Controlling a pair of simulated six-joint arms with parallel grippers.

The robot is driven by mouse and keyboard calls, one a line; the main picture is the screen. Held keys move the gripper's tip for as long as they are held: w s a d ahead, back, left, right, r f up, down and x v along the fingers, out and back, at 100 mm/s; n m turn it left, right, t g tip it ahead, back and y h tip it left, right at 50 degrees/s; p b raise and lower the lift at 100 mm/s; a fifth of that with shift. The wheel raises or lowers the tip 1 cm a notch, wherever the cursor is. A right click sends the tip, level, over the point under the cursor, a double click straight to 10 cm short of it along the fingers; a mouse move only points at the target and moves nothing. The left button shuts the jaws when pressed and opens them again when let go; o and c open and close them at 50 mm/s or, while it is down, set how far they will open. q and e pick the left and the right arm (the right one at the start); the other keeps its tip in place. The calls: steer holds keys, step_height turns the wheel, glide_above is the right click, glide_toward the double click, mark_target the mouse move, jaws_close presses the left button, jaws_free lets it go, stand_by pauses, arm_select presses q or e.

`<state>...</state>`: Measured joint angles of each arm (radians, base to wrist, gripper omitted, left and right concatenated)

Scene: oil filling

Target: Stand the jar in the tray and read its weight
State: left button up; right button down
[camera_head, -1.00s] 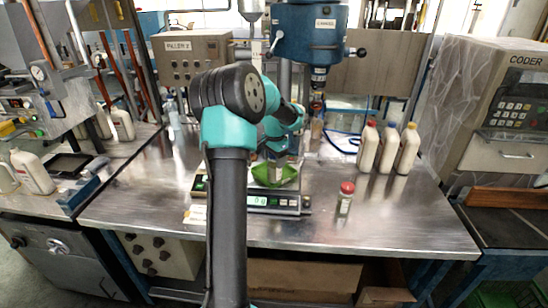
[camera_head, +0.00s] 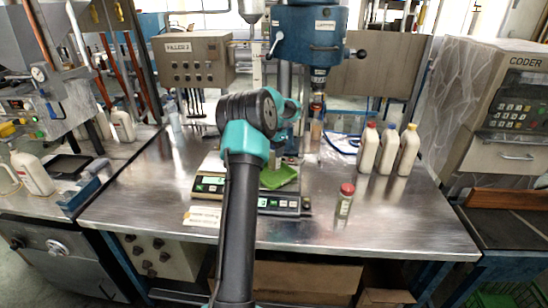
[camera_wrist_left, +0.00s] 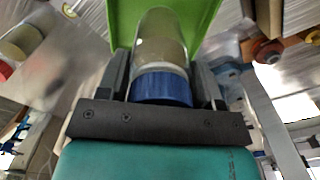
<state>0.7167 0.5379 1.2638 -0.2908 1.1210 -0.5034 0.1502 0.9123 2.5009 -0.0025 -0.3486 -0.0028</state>
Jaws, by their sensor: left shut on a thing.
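My left gripper (camera_wrist_left: 162,80) is shut on a jar with a blue cap (camera_wrist_left: 162,88). Its two fingers sit on either side of the cap, and the pale, clear body (camera_wrist_left: 160,42) points away from the gripper. The green tray (camera_wrist_left: 125,12) lies behind the jar body in the wrist view; I cannot tell whether they touch. In the head view the green tray (camera_head: 279,177) sits on the scale (camera_head: 283,211), and my left arm hides part of it. The held jar is not clear in the head view. The scale's reading is not legible now. My right gripper is not in view.
A red-capped jar (camera_head: 345,203) stands right of the scale. Several white bottles, including a red-capped one (camera_head: 368,148), stand farther back. A blue filler head (camera_head: 310,38) hangs behind the tray. The bench's front right (camera_head: 410,228) is clear.

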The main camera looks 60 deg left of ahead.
arm_select(q)
steer(key=shift+f, duration=1.75)
steer(key=shift+f, duration=0.15)
steer(key=o, duration=1.3)
steer(key=shift+c, duration=0.2)
step_height(320, 180, up, 12)
steer(key=shift+r, duration=0.2)
